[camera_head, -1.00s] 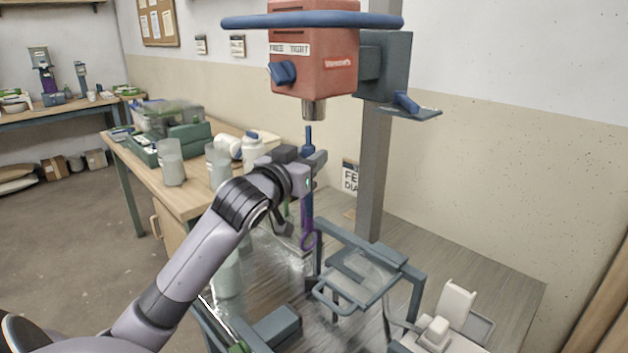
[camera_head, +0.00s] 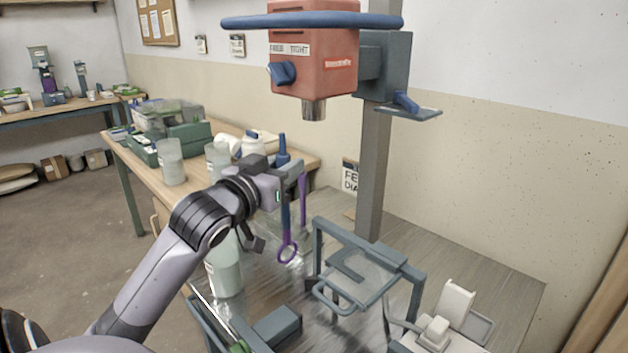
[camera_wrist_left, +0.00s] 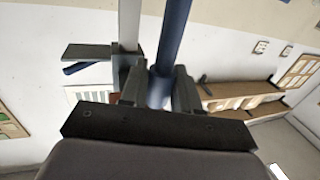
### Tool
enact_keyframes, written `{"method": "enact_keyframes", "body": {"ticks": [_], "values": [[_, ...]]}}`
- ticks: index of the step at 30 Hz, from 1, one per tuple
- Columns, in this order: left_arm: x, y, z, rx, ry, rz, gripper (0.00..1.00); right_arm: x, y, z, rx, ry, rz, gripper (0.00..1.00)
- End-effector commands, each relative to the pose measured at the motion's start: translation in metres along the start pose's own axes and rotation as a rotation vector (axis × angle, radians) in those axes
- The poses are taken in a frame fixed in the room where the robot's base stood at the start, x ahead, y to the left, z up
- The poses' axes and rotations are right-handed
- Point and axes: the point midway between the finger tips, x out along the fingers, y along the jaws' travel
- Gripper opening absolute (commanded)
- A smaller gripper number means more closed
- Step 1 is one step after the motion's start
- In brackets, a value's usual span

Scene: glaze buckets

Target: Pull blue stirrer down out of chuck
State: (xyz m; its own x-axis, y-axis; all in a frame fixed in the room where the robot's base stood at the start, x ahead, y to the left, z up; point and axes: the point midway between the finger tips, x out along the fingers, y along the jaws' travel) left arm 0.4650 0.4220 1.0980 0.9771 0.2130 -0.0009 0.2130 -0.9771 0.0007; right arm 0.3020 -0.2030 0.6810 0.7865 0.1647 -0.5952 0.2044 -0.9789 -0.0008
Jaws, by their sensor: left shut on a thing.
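The blue stirrer (camera_head: 283,150) is upright in my left gripper (camera_head: 288,173), with its top clear of the chuck (camera_head: 314,110), below and left of it. A purple ring (camera_head: 287,252) shows at the lower end of the held shaft. In the wrist view the blue shaft (camera_wrist_left: 173,35) runs up from between the fingers (camera_wrist_left: 158,90), which are closed around it. The chuck hangs empty under the red mixer head (camera_head: 315,65). My right gripper is out of view.
A purple rod (camera_head: 303,195) shows just right of the held stirrer. The grey post (camera_head: 374,180) and a bucket stand frame (camera_head: 368,245) are to the right. Translucent containers (camera_head: 225,270) stand below left on the bench. A white clamp-like device (camera_head: 435,330) is front right.

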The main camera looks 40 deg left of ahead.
Motion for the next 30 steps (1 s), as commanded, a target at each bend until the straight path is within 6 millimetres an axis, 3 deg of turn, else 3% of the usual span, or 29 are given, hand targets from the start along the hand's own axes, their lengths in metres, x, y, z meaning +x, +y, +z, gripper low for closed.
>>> {"method": "enact_keyframes", "body": {"ticks": [18, 30], "values": [[-0.034, -0.01, -0.001, 0.0, 0.002, 0.0, 0.0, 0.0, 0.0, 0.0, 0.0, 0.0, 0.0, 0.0], [-0.036, -0.011, -0.001, 0.001, 0.003, 0.0, 0.0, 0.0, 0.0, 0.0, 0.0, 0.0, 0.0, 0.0]]}}
